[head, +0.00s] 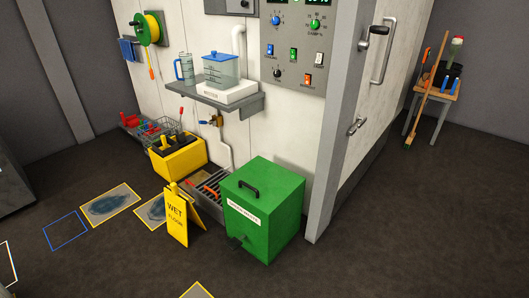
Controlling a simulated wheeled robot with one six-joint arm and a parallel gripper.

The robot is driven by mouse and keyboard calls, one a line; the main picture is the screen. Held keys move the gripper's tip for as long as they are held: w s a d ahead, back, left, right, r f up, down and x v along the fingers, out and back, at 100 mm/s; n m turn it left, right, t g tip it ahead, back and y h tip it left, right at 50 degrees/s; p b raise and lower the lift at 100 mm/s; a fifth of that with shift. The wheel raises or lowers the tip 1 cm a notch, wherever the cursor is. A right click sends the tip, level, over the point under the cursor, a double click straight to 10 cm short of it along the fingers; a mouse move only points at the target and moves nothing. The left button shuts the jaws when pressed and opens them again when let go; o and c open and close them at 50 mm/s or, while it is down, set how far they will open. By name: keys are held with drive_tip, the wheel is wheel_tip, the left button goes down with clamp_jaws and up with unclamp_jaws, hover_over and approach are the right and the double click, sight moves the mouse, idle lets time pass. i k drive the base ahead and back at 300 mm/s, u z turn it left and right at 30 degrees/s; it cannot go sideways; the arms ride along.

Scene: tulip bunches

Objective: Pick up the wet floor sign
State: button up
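The wet floor sign (177,216) is a yellow folding A-frame with dark lettering that reads "WET FLOOR". It stands upright on the dark floor, left of the green bin and in front of a grey crate. Part of its rear panel shows to the right of the front panel. My gripper is not in view, so I cannot see its state or its distance from the sign.
A green bin (276,222) with a black handle stands close right of the sign. A grey crate (200,187) and a yellow box (178,157) stand behind it. A shelf (215,96) juts from the wall. Floor in front is largely clear.

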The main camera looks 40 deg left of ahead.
sight(179, 207)
drive_tip(key=u, duration=2.35)
drive_tip(key=i, duration=2.7)
drive_tip(key=u, duration=0.6)
